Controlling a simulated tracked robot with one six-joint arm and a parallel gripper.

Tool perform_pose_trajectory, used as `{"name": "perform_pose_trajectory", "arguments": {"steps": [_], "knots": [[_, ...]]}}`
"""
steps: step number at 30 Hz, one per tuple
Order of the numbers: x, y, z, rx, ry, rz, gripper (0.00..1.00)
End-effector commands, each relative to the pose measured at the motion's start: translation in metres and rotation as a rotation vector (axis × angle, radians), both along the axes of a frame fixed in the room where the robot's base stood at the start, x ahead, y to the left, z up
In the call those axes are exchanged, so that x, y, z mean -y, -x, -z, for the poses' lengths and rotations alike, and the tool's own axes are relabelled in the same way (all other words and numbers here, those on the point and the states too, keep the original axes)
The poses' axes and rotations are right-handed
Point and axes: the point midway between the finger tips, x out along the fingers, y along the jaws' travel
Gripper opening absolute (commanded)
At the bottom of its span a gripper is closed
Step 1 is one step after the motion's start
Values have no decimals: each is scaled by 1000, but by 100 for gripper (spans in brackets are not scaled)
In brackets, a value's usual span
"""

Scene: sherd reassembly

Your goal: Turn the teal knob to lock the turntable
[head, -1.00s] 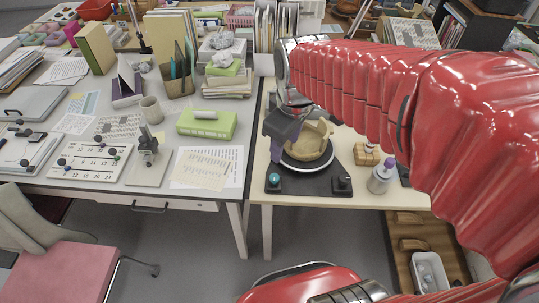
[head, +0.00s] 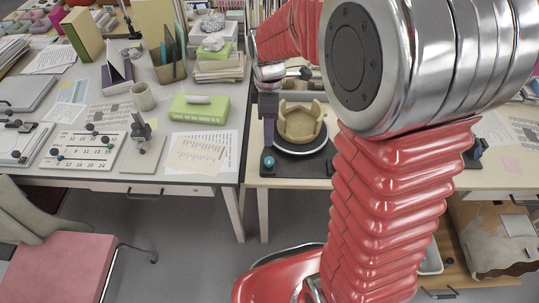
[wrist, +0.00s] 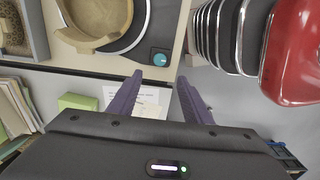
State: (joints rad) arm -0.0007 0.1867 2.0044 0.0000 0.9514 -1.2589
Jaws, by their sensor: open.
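The teal knob (head: 268,161) sits on the front left corner of the turntable's dark base. It also shows in the wrist view (wrist: 160,59), just beyond my fingertips and roughly in line with the gap between them. The turntable (head: 318,148) carries a beige, partly built pot (head: 300,122) with an uneven rim. My gripper (head: 269,143) has purple fingers pointing down at the left side of the turntable, above and behind the knob in the head view. In the wrist view the jaws (wrist: 160,78) are apart and empty, not touching the knob.
My arm hides the right part of the turntable base in the head view. A green box (head: 199,109), a microscope (head: 140,132) and paper sheets (head: 196,154) lie on the left table. A pink chair (head: 70,255) stands in front. Floor shows between the tables' legs.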

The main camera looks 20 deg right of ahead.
Motion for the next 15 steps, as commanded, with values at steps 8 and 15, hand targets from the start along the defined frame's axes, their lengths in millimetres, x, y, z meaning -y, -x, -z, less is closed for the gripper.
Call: {"name": "perform_pose_trajectory", "arguments": {"steps": [8, 15], "knots": [[0, 0, 8, 0, 0, 1, 45], [0, 1, 38, -2, 0, 1, 45]]}}
